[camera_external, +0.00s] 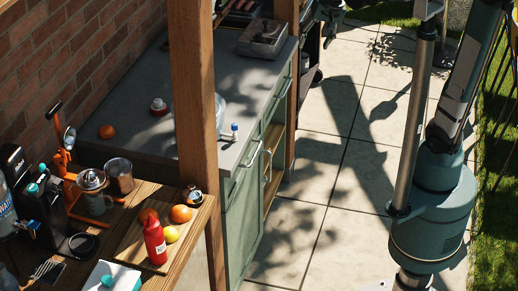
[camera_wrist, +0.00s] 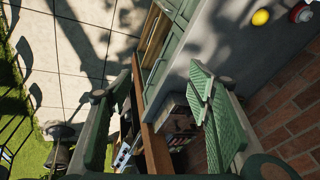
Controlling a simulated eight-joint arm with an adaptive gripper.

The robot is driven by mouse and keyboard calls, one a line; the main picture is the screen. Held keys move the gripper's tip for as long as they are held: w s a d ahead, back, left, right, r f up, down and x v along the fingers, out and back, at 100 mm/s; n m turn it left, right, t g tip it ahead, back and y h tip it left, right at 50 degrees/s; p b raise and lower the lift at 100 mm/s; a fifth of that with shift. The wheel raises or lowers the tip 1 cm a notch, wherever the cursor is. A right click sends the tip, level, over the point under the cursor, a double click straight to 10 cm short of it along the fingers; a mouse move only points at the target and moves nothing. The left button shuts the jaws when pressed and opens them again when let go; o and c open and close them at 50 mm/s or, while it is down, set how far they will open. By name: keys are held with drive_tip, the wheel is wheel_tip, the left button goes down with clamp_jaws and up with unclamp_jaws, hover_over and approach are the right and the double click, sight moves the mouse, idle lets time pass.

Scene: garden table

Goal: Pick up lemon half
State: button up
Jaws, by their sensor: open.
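A round yellow fruit (camera_wrist: 261,17), possibly the lemon half, lies on the grey counter near the top edge of the wrist view; whether it is cut cannot be told. In the external view, another yellow fruit (camera_external: 171,234) lies on the wooden cutting board beside a red bottle. It is also unclear whether that one is cut. My gripper (camera_wrist: 164,82) is open and empty, its green ribbed pads wide apart.
A red-and-white jar (camera_external: 158,107) and an orange fruit (camera_external: 106,132) are on the counter (camera_external: 150,137). A wooden post (camera_external: 192,80) hides part of it. The red bottle (camera_external: 154,238) and an orange (camera_external: 181,214) crowd the cutting board. The paved floor (camera_external: 310,190) is clear.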

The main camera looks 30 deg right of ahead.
drive_tip(key=w+a+f+m+g+p, duration=0.1)
drive_tip(key=w+a+m+p, duration=0.1)
drive_tip(key=w+a, duration=0.55)
drive_tip(key=w+a+f+m+g+p, duration=0.1)
drive_tip(key=w+a+f+m+p, duration=0.3)
drive_tip(key=a, duration=0.6)
drive_tip(key=w+a+f+p, duration=0.1)
drive_tip(key=a+f, duration=0.2)
drive_tip(key=a, duration=0.3)
drive_tip(key=w+a+f+m+g+p, duration=0.1)
drive_tip(key=w+a+f, duration=0.1)
drive_tip(key=a, duration=0.5)
drive_tip(key=w+a+f+g+h+p, duration=0.1)
drive_tip(key=w+a+f, duration=0.1)
drive_tip(key=a+f, duration=0.3)
drive_tip(key=shift+w+a+f+m, duration=0.15)
drive_tip(key=shift+a+m, duration=0.25)
drive_tip(key=shift+a, duration=0.6)
drive_tip(key=shift+a+f, duration=0.2)
drive_tip(key=shift+a, duration=0.05)
drive_tip(key=shift+f, duration=1.3)
